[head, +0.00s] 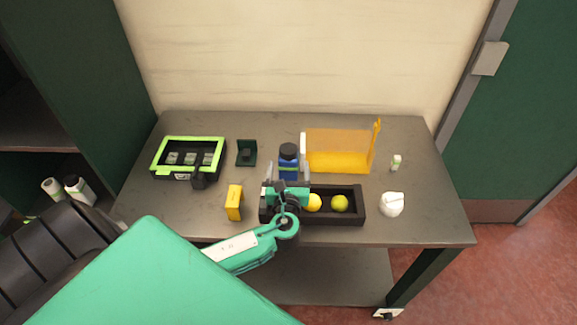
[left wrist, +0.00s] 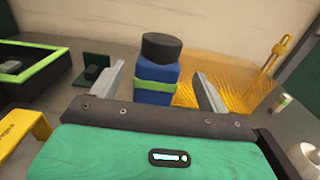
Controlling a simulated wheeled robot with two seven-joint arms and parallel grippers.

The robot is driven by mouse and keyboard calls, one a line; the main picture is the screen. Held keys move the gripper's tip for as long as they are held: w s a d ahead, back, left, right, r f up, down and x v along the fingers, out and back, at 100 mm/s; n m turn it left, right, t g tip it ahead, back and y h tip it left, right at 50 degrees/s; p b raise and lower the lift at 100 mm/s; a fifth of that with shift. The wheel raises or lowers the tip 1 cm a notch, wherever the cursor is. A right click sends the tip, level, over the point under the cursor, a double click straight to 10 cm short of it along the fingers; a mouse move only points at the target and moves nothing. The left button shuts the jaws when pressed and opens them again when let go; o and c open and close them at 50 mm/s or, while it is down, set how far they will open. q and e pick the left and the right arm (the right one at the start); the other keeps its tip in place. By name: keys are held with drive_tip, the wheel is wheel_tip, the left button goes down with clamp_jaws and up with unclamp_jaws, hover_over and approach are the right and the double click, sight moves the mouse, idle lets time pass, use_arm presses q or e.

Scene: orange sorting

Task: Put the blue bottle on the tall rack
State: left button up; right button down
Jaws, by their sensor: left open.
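The blue bottle (head: 289,162) with a black cap stands upright on the grey table, near the middle. In the left wrist view the bottle (left wrist: 155,75) shows a green band around its body. My left gripper (head: 287,173) is open, its two fingers (left wrist: 158,77) reaching forward to either side of the bottle. I cannot tell whether they touch it. The lower part of the bottle is hidden by the gripper. A tall dark shelf unit (head: 30,125) stands at the left, with bottles on a lower level. My right gripper is not in view.
A black tray (head: 352,218) holds yellow balls in front of the bottle. A yellow translucent rack (head: 340,160) stands close on its right. A green-rimmed bin (head: 190,140), a dark green bracket (head: 246,153) and a yellow block (head: 234,202) are left. A white object (head: 391,205) is right.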

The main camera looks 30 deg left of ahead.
sight(288, 165)
use_arm(q)
drive_tip(key=p+x, duration=0.2)
drive_tip(key=x, duration=0.2)
drive_tip(key=shift+a+f, duration=0.2)
drive_tip(key=shift+w+a+f, duration=0.1)
drive_tip(key=shift+w+a, duration=0.15)
drive_tip(key=shift+w, duration=0.2)
drive_tip(key=c, duration=1.4)
drive_tip(key=shift+o, duration=0.2)
